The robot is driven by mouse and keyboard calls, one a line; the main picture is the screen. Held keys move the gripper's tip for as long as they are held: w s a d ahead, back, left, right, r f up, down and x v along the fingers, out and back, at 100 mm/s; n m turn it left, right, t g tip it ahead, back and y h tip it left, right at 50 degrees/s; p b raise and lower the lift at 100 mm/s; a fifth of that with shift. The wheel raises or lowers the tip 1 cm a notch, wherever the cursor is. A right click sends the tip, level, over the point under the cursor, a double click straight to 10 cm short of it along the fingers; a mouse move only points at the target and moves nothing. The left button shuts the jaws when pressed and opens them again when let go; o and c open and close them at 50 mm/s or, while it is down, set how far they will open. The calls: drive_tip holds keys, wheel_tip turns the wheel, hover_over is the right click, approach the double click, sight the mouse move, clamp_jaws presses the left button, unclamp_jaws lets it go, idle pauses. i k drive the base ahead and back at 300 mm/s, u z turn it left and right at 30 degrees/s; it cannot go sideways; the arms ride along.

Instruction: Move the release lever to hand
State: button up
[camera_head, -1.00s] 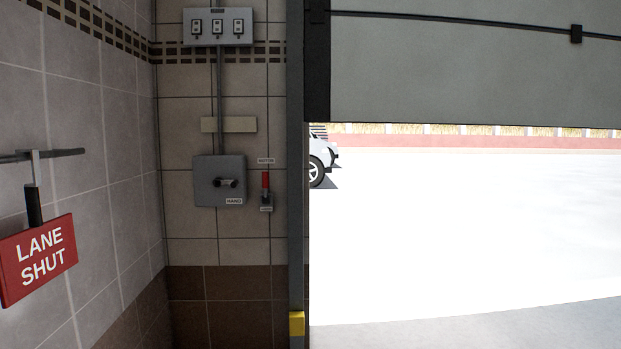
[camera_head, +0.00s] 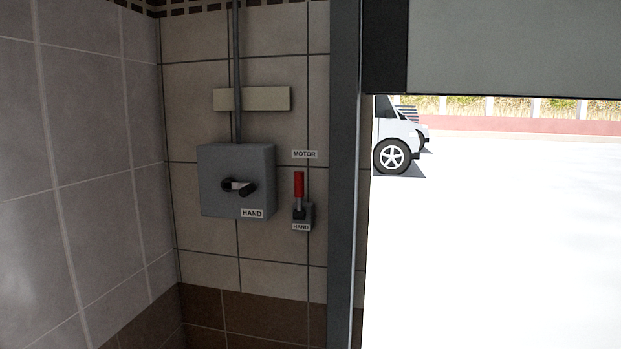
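The release lever (camera_head: 299,186) has a red grip and stands upright on a small dark grey base (camera_head: 302,216) on the tiled wall. A "MOTOR" label (camera_head: 304,154) is above it and a "HAND" label (camera_head: 300,227) is below it. The red grip points up, toward the "MOTOR" label. To its left is a grey box (camera_head: 237,160) with a dark crank-like handle (camera_head: 239,187) and its own "HAND" label (camera_head: 252,213). My gripper is not in view.
A grey vertical door post (camera_head: 343,200) stands just right of the lever. Beyond it is a partly raised grey door panel (camera_head: 500,45), with bright open ground and a white vehicle (camera_head: 395,140) outside. A tiled side wall (camera_head: 80,170) bounds the left.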

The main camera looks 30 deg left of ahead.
sight(299, 215)
drive_tip(key=u, duration=0.6)
drive_tip(key=i, duration=1.2)
drive_tip(key=u, duration=0.75)
